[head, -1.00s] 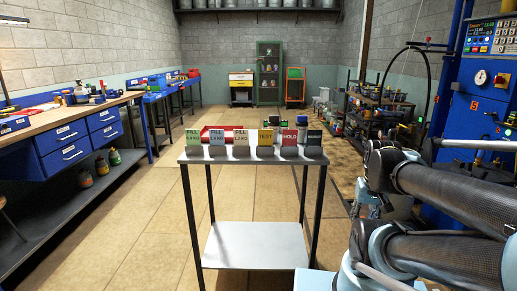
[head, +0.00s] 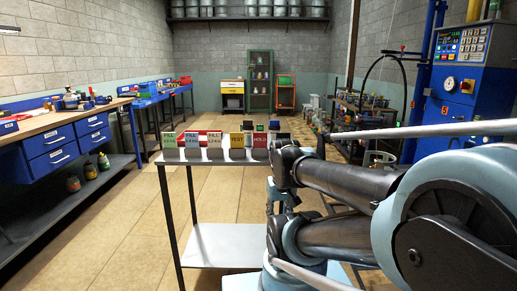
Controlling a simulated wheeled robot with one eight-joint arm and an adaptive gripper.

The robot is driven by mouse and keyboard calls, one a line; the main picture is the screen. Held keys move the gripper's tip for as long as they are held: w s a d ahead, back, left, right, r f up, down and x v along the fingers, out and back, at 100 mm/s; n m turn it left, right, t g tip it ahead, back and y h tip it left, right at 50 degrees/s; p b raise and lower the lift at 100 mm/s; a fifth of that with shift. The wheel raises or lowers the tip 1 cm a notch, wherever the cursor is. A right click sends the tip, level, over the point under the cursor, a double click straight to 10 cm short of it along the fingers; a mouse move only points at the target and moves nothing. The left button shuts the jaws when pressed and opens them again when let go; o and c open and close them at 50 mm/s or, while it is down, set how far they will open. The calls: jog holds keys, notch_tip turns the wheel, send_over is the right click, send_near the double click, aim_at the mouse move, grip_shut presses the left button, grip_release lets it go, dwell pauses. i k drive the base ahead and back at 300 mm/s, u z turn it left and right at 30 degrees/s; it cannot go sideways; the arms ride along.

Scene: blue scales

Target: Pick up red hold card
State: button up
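The red hold card (head: 261,141) stands upright in a row of cards on the small table (head: 180,158), second from the right. A dark card at the right end of the row is mostly hidden by my arm. My arm reaches in from the right, and its far joint is just right of the red card in the picture. What seems to be my gripper (head: 284,197) shows small and dark below that joint, in front of the table's right side. Its fingers cannot be made out, and I see no card there.
A green card (head: 169,140) and two pale cards stand further left in the row. A red bin shows behind them. The table has a lower shelf (head: 225,245). A workbench with blue drawers (head: 49,157) is at left, a blue machine (head: 457,85) at right.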

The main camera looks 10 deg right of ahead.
aim_at(260, 140)
jog(key=z, duration=1.85)
jog(key=k, duration=1.35)
jog(key=u, duration=0.5)
jog(key=i, duration=1)
jog(key=z, duration=0.05)
